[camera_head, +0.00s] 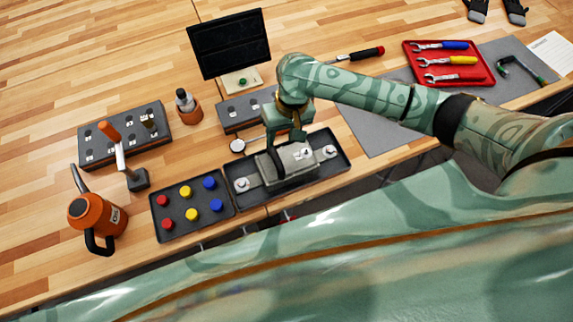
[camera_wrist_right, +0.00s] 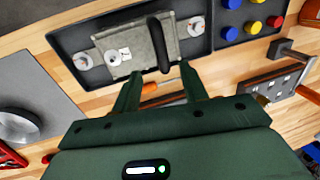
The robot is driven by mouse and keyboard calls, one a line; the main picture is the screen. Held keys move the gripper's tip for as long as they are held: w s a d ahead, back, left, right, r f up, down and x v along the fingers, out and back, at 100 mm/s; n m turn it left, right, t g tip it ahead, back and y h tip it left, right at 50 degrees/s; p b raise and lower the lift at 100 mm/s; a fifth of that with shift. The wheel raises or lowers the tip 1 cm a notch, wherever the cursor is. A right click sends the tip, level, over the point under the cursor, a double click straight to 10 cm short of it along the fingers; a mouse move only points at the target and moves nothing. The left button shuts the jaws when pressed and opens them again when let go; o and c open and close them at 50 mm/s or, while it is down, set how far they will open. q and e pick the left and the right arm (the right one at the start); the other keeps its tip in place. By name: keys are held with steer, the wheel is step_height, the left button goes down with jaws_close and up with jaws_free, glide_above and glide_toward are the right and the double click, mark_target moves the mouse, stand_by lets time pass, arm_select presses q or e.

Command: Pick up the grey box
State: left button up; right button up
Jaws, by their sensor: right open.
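The grey box (camera_head: 296,163) lies in a long dark tray (camera_head: 334,172) near the front of the table. It has a black curved handle (camera_wrist_right: 158,45) and a white label, and it also shows in the wrist view (camera_wrist_right: 122,45). My right gripper (camera_head: 287,138) is above the back side of the box and partly covers it in the head view. In the wrist view its two fingers (camera_wrist_right: 160,84) are spread with nothing held between them, and the box lies beyond their tips. My left gripper is not in view.
A tray of coloured knobs (camera_head: 170,226) stands just left of the box's tray. An orange oil can (camera_head: 95,213), a hammer (camera_head: 118,148) and a grey socket block (camera_head: 100,153) stand further left. A red wrench tray (camera_head: 480,75) lies at the right on a grey mat (camera_head: 375,129).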

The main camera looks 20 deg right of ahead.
mark_target(275, 154)
steer(key=f, duration=0.3)
steer(key=a+f+b, duration=0.1)
steer(key=f, duration=0.3)
steer(key=a+f+b, duration=0.1)
steer(key=f, duration=0.1)
steer(key=shift+w+f+b, duration=0.2)
steer(key=shift+f+b, duration=0.1)
steer(key=shift+f, duration=0.1)
jaws_close()
steer(key=shift+r, duration=0.15)
